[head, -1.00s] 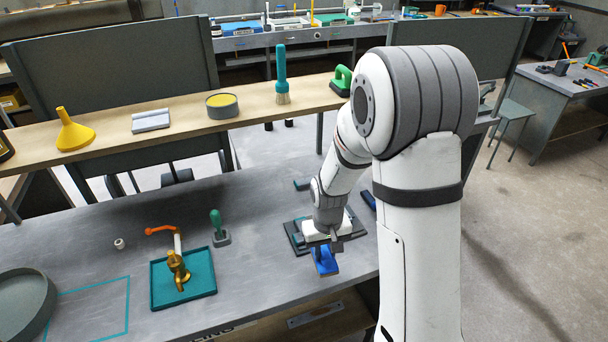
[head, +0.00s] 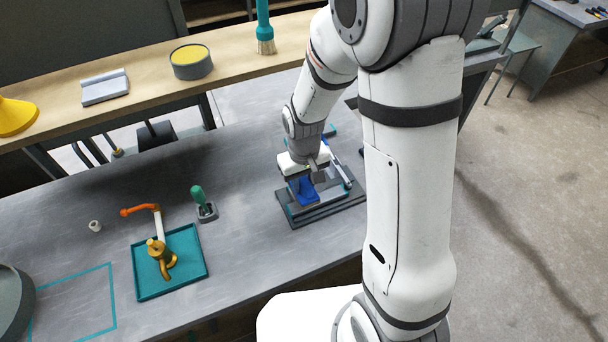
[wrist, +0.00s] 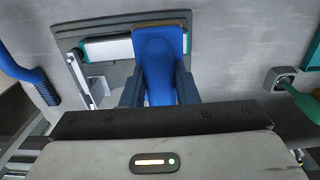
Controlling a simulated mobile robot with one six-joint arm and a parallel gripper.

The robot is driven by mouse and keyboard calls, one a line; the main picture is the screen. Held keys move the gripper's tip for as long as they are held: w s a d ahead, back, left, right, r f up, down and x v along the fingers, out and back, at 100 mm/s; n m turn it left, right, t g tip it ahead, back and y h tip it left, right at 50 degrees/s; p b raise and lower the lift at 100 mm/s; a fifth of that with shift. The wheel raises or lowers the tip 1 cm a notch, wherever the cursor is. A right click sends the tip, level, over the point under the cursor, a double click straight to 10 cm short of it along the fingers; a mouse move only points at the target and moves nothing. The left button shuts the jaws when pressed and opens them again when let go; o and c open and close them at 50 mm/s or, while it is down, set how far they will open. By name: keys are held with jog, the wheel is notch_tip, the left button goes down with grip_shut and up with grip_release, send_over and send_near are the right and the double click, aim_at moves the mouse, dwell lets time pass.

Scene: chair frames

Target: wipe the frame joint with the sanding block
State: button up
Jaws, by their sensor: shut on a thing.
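My gripper (head: 304,176) is shut on a blue block (head: 305,191), which I take to be the sanding block. In the wrist view the blue block (wrist: 160,65) with a thin brown far edge sits between my two dark fingers (wrist: 160,92). It is over a dark grey plate (head: 335,212) on the bench; the plate also shows in the wrist view (wrist: 72,40). A white bar with teal edging (wrist: 105,48) lies on the plate beside the block and seems to be part of the frame joint. I cannot tell whether the block touches it.
A green-handled tool (head: 203,203) stands left of the plate. A blue brush (wrist: 35,82) lies near the plate.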

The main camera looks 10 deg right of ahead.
notch_tip(320, 180, down, 5)
jog(key=b, duration=0.3)
jog(key=shift+f, duration=0.1)
jog(key=shift+a+f, duration=0.1)
jog(key=shift+f, duration=0.1)
jog(key=shift+s+a+p, duration=0.2)
jog(key=shift+s+a, duration=0.1)
jog(key=shift+a, duration=0.6)
jog(key=shift+s+a+p, duration=0.15)
jog(key=shift+s+a, duration=0.15)
jog(key=shift+a, duration=0.6)
grip_shut()
jog(key=shift+d+f, duration=0.15)
jog(key=shift+d, duration=0.05)
jog(key=shift+w+d, duration=0.25)
jog(key=shift+d, duration=0.5)
jog(key=shift+w+d, duration=0.25)
jog(key=shift+d, duration=0.5)
jog(key=r, duration=0.1)
jog(key=r+p, duration=0.1)
jog(key=r, duration=0.2)
jog(key=shift+d+p, duration=0.25)
jog(key=shift+p, duration=0.15)
jog(key=shift+r+p, duration=1.45)
jog(key=shift+r, duration=0.75)
jog(key=shift+f, duration=0.1)
